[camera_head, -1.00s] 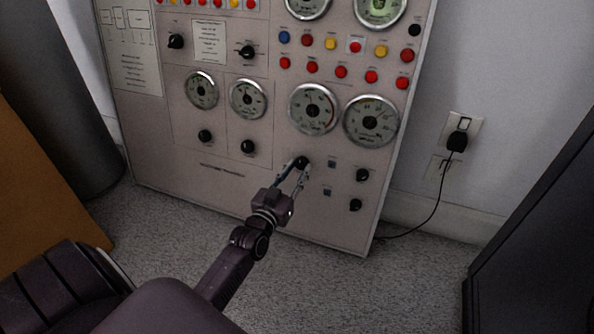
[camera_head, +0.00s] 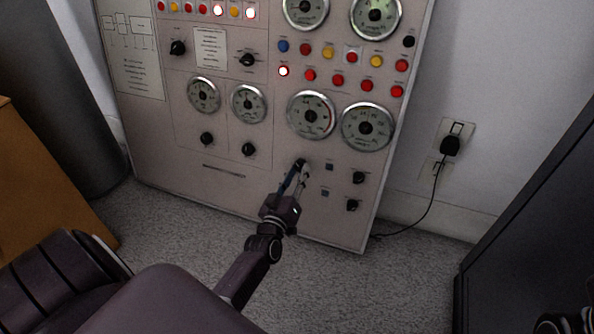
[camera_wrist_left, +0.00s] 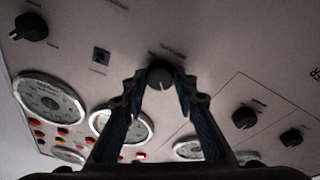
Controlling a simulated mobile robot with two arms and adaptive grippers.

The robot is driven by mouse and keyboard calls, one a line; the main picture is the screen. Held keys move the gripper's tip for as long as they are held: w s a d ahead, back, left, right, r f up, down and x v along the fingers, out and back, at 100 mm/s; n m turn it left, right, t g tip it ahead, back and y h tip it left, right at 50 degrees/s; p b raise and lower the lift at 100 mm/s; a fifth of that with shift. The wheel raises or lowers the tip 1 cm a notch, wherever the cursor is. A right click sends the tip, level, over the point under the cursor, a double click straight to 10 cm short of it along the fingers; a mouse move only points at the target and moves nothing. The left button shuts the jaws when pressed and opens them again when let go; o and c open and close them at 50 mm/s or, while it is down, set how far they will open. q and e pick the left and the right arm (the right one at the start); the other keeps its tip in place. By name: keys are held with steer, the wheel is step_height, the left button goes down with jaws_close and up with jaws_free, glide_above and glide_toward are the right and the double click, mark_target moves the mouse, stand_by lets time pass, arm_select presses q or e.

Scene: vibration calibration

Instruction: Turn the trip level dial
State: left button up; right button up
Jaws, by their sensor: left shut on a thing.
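The trip level dial appears to be the small black knob (camera_head: 301,162) on the lower part of the beige panel, below the large gauges. Its label is too small to read. In the left wrist view the dial (camera_wrist_left: 160,77) is round and dark with a pale pointer line. My left gripper (camera_head: 302,173) is shut on this dial, with one finger on each side of it (camera_wrist_left: 160,86). The fingers partly hide the dial in the head view.
The control panel (camera_head: 215,152) has gauges, lamps and other knobs. Two black knobs (camera_head: 359,178) sit just right of my left gripper. A plugged cable (camera_head: 436,190) hangs on the wall at right. A dark cabinet (camera_head: 535,220) stands at right. Carpet (camera_head: 345,290) lies clear below.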

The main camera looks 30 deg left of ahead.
stand_by(0.3)
arm_select(q)
steer(key=o, duration=1.2)
steer(key=shift+c, duration=0.2)
steer(key=shift+s, duration=0.1)
steer(key=v, duration=1.1)
steer(key=shift+s+d, duration=0.15)
steer(key=shift+s, duration=0.25)
